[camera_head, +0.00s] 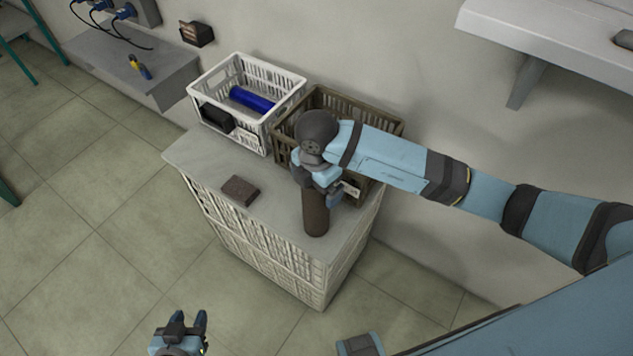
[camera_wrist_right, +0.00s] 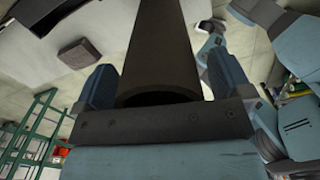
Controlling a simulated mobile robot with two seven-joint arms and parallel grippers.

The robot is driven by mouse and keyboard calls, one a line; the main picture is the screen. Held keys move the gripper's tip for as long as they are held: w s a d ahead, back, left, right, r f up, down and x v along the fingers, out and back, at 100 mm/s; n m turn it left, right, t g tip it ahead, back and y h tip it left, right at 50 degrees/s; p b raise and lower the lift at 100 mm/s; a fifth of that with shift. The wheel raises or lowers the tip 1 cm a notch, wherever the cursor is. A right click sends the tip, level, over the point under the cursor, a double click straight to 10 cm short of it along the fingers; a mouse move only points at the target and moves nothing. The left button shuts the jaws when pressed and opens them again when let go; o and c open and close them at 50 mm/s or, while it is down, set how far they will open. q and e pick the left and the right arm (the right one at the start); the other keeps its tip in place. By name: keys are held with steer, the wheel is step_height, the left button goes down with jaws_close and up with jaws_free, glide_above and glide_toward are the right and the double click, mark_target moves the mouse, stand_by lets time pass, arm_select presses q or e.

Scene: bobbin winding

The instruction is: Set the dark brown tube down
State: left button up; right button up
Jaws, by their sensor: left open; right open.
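The dark brown tube (camera_head: 316,215) is upright at the near corner of the grey worktop (camera_head: 280,222); its base appears to rest there. My right gripper (camera_head: 321,190) is at its upper part, jaws open around it. In the right wrist view the tube (camera_wrist_right: 172,45) lies between the two fingers, its hollow end close to the palm. Whether the fingers touch it is hard to tell. My left gripper (camera_head: 186,328) is open and empty, low in front of the worktop.
A dark brown block (camera_head: 240,190) lies on the worktop left of the tube. The worktop between block and tube is clear.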

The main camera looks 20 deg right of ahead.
steer(key=shift+r, duration=0.1)
step_height(320, 180, up, 12)
stand_by(0.5)
steer(key=shift+r, duration=0.1)
